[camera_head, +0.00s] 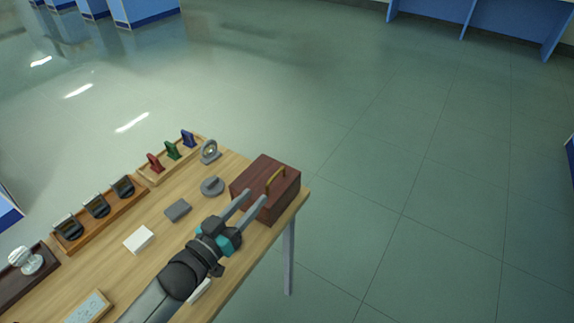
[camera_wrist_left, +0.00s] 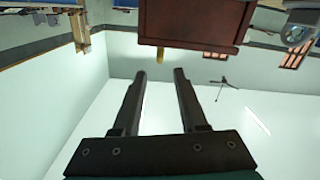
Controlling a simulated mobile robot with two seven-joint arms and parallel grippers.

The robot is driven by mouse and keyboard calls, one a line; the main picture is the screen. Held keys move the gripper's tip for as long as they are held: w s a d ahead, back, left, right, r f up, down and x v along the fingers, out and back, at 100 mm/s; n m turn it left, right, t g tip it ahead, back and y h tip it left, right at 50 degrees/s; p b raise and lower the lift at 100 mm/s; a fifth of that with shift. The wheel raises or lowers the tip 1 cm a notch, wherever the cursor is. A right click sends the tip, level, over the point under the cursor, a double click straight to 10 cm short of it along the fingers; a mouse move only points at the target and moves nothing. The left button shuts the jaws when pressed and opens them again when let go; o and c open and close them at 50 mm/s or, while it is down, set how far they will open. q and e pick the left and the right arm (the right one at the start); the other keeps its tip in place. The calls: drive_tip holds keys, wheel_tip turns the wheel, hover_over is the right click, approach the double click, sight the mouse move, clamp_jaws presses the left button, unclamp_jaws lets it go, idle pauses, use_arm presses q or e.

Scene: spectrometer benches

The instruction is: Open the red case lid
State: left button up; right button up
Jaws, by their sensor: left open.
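The red case (camera_head: 258,174) is a dark red-brown box with a brass handle (camera_head: 274,181) on its side. It sits at the table's far right corner, and its lid looks shut. My left gripper (camera_head: 252,206) is open, its two fingers pointing at the case close to the handle. In the left wrist view the red case (camera_wrist_left: 190,20) is at the top and the handle (camera_wrist_left: 160,54) shows ahead of the open left fingers (camera_wrist_left: 160,75). Nothing is between the fingers there. My right gripper is not in view.
The wooden table (camera_head: 232,267) also holds a rack of red, green and blue pieces (camera_head: 173,150), a round grey piece (camera_head: 212,187), a grey block (camera_head: 178,210), a white block (camera_head: 139,240) and a tray of dark holders (camera_head: 95,207). The floor right of the table is clear.

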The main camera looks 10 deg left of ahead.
sight(282, 169)
use_arm(q)
drive_tip(key=shift+w+d+f, duration=0.1)
drive_tip(key=shift+w+f, duration=0.05)
drive_tip(key=shift+w, duration=0.2)
drive_tip(key=shift+x, duration=1.25)
drive_tip(key=b+x, duration=0.1)
drive_tip(key=x, duration=0.6)
drive_tip(key=shift+w+d+b, duration=0.15)
drive_tip(key=shift+w+b, duration=0.05)
drive_tip(key=shift+b, duration=0.2)
drive_tip(key=shift+x, duration=0.75)
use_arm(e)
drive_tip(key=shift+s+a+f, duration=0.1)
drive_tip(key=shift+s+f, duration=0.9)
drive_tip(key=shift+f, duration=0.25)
use_arm(q)
clamp_jaws()
drive_tip(key=shift+d, duration=0.1)
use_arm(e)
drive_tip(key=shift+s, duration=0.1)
